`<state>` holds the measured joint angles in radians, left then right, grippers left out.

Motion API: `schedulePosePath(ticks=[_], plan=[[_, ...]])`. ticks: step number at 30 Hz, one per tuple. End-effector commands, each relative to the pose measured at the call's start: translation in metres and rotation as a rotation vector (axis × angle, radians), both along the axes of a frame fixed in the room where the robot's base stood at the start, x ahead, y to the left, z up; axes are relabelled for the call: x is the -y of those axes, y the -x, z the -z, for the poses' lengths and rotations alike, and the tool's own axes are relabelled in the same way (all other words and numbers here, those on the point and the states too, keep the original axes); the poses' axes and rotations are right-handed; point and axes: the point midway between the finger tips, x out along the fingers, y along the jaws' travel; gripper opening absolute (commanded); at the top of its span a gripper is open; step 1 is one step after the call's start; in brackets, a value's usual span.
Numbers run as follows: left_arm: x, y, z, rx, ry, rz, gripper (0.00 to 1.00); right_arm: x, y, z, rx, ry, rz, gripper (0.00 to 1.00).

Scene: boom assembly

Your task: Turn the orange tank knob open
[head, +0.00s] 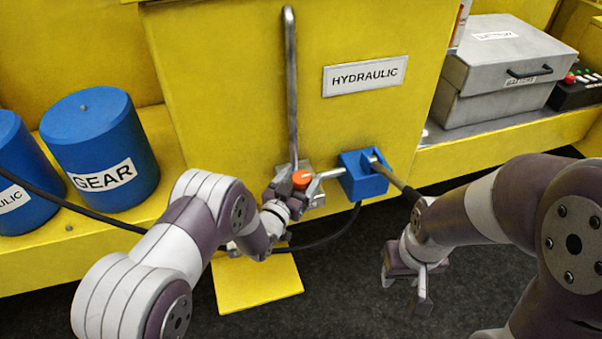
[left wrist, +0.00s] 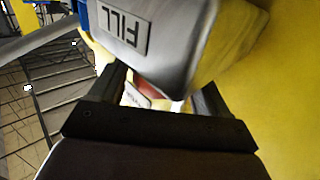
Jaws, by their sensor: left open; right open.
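The orange tank knob (head: 301,180) sits low on the front of the yellow hydraulic tank (head: 230,70), beside a grey metal fitting. My left gripper (head: 287,190) is open right at the knob, its fingers partly overlapping the fitting. In the left wrist view the open dark fingers (left wrist: 160,92) lie either side of a grey block marked FILL (left wrist: 150,35). A small reddish-orange patch shows between them, mostly hidden; I cannot tell whether the fingers touch the knob. My right gripper (head: 412,280) is open and empty, hanging over the dark floor.
A blue block (head: 362,178) with metal rods and a black hose is just right of the knob. A tall grey bar (head: 290,80) rises above it. Blue drums (head: 100,150) stand left, a grey case (head: 503,70) right. A yellow plate (head: 257,283) juts out below.

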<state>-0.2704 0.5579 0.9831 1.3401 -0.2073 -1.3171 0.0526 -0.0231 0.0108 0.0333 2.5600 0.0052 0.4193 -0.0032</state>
Motion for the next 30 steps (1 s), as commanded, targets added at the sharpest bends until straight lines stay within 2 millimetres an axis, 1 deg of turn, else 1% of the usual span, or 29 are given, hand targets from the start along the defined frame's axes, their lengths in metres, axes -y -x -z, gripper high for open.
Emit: schedulePosePath(ticks=[3, 10, 11, 12, 14, 15, 23, 30], plan=[[0.002, -0.004, 0.001, -0.002, -0.001, 0.000, 0.77, 0.000, 0.000, -0.002, 0.000, 0.000, 0.000, 0.43], [0.002, -0.004, 0.001, -0.002, -0.001, 0.000, 0.77, 0.000, 0.000, -0.001, 0.000, 0.000, 0.000, 0.43], [0.002, -0.004, 0.001, -0.002, -0.001, 0.000, 0.70, 0.000, 0.000, -0.001, 0.000, 0.000, 0.000, 0.43], [0.002, -0.004, 0.001, -0.002, -0.001, 0.000, 0.57, 0.000, 0.000, -0.001, 0.000, 0.000, 0.000, 0.43], [0.002, -0.004, 0.001, -0.002, -0.001, 0.000, 0.38, 0.000, 0.000, -0.001, 0.000, 0.000, 0.000, 0.43], [0.002, -0.004, 0.001, -0.002, -0.001, 0.000, 0.26, 0.000, 0.000, -0.001, 0.000, 0.000, 0.000, 0.43], [0.003, -0.004, 0.002, -0.001, 0.000, -0.013, 0.26, 0.000, 0.000, 0.001, 0.000, 0.000, 0.000, 0.43], [0.004, -0.004, 0.004, -0.001, 0.001, -0.113, 0.26, 0.000, 0.000, 0.015, 0.000, 0.000, 0.000, 0.43]])
